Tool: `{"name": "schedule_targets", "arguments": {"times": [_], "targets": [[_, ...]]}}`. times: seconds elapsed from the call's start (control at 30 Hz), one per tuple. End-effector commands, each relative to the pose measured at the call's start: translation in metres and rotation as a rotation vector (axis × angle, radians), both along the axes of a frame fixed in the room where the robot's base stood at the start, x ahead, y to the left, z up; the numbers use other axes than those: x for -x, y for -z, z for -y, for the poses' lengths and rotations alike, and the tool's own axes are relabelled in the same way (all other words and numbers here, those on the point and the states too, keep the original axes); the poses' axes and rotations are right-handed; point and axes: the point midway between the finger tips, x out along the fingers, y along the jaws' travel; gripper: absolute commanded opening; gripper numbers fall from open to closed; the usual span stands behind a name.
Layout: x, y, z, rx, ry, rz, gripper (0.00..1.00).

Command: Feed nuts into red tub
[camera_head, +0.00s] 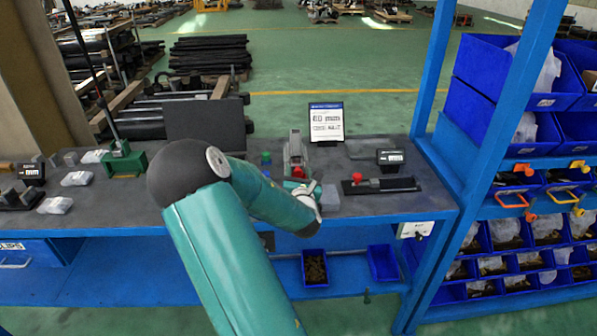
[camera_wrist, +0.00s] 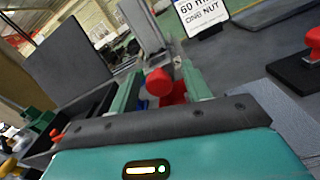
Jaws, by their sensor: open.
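My gripper (camera_wrist: 163,90) is open, its two green fingers apart. In the wrist view a red part with a rounded top (camera_wrist: 160,82) shows between or just beyond the fingers; I cannot tell whether they touch it. In the head view my gripper (camera_head: 300,185) is low over the workbench, partly hidden by my arm, near a grey upright device (camera_head: 295,150) with a red part (camera_head: 298,172) in front. I cannot tell whether this red part is the red tub. A blue bin with dark brown contents (camera_head: 314,268) is on the lower shelf; whether these are nuts is unclear.
A sign (camera_head: 326,122) stands behind the device on the workbench (camera_head: 370,205). A black fixture with a red knob (camera_head: 380,184) is to the right. Another blue bin (camera_head: 383,262) is below. Blue posts and bin racks stand right; grey packets (camera_head: 76,178) lie left.

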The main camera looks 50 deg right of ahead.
Motion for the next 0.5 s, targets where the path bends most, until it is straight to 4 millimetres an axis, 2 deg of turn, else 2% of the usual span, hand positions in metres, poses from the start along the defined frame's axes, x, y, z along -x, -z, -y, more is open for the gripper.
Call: {"name": "schedule_targets", "arguments": {"times": [0.3, 0.37, 0.5], "targets": [[0.0009, 0.0004, -0.0023, -0.001, -0.001, 0.000, 0.48], [0.0009, 0.0005, -0.0024, -0.001, -0.001, 0.000, 0.38], [0.0008, 0.0003, -0.0022, 0.000, -0.002, 0.000, 0.11]]}}
